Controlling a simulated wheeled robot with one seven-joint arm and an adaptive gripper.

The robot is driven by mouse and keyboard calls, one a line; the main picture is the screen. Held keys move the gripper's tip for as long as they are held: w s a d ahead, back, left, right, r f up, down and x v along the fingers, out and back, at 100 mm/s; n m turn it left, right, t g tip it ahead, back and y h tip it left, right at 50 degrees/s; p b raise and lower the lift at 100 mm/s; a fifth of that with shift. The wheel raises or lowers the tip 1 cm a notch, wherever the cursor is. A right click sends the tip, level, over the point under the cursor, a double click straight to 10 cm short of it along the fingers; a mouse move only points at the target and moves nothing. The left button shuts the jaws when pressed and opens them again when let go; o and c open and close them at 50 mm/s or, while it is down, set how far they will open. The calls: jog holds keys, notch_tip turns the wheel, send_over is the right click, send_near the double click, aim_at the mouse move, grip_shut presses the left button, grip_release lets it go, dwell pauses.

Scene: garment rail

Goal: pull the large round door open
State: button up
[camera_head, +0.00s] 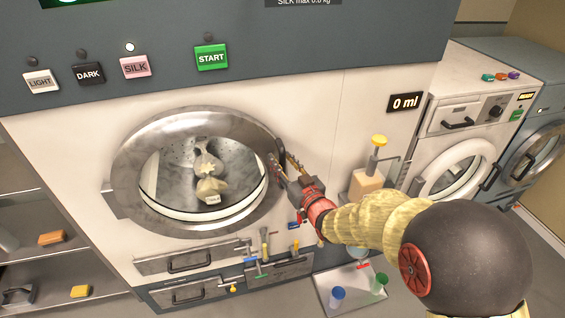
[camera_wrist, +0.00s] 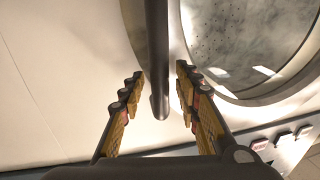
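The large round door (camera_head: 135,208) has a wide metal rim and a glass window, and looks shut in the machine's white front. Its handle shows in the wrist view as a dark upright bar (camera_wrist: 157,50), its lower end between my fingers. My gripper (camera_head: 281,162) is at the door's right edge. In the wrist view my gripper (camera_wrist: 158,82) is open, one finger on each side of the bar, with a gap showing on both sides. The door's glass (camera_wrist: 235,45) is right of the bar there. In the head view my fingers mostly hide the handle.
Cloth bags (camera_head: 209,175) show behind the glass. Below the door are drawers (camera_head: 190,262) and small coloured-handled valves (camera_head: 264,250). A pump bottle (camera_head: 368,180) stands right of my gripper. A tray (camera_head: 330,300) with coloured cups is lower right. Another washer (camera_head: 455,120) stands at right.

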jog(key=shift+c, duration=0.6)
jog(key=c, duration=0.7)
grip_shut()
